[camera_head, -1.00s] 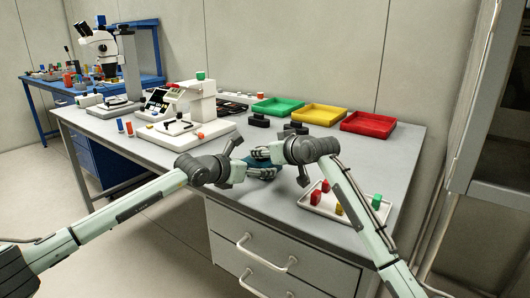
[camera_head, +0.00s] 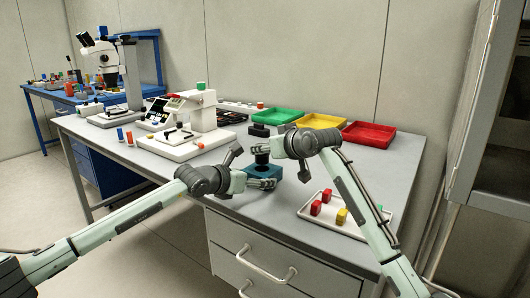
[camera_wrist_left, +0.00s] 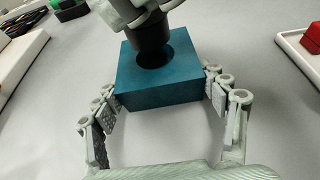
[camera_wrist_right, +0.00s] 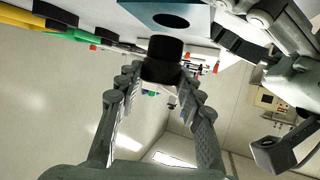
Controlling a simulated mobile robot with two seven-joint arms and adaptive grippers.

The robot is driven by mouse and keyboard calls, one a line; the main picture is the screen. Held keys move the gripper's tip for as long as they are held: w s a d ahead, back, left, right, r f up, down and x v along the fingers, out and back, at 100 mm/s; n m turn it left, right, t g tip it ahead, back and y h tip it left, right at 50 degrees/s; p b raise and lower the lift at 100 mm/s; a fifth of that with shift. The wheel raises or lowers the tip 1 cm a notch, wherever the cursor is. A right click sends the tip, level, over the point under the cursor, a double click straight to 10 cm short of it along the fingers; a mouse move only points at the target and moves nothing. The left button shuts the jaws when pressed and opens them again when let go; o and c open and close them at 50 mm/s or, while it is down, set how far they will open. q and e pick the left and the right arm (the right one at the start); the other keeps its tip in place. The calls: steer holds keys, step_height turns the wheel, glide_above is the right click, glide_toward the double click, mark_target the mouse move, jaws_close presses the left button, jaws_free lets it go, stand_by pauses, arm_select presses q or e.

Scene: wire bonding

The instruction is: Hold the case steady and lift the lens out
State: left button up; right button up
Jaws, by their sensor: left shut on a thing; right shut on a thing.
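The teal case (camera_head: 264,170) sits on the grey table near its front edge; it also shows in the left wrist view (camera_wrist_left: 155,92). My left gripper (camera_head: 268,184) is shut on the case, with one finger on each side in the left wrist view (camera_wrist_left: 165,92). The black lens (camera_head: 262,157) is upright above the case. My right gripper (camera_head: 258,146) is shut on the lens, which sits between its fingers in the right wrist view (camera_wrist_right: 162,62). The round hole in the case top (camera_wrist_right: 171,20) shows open and dark, clear of the lens.
A white tray (camera_head: 338,235) with red, yellow and green blocks lies to the right. Green, yellow and red bins (camera_head: 370,135) stand behind. A white machine (camera_head: 195,125) is at the back left. A dark block (camera_head: 260,130) lies close behind my right gripper.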

steer(key=shift+r, duration=0.3)
arm_select(q)
steer(key=o, duration=1.3)
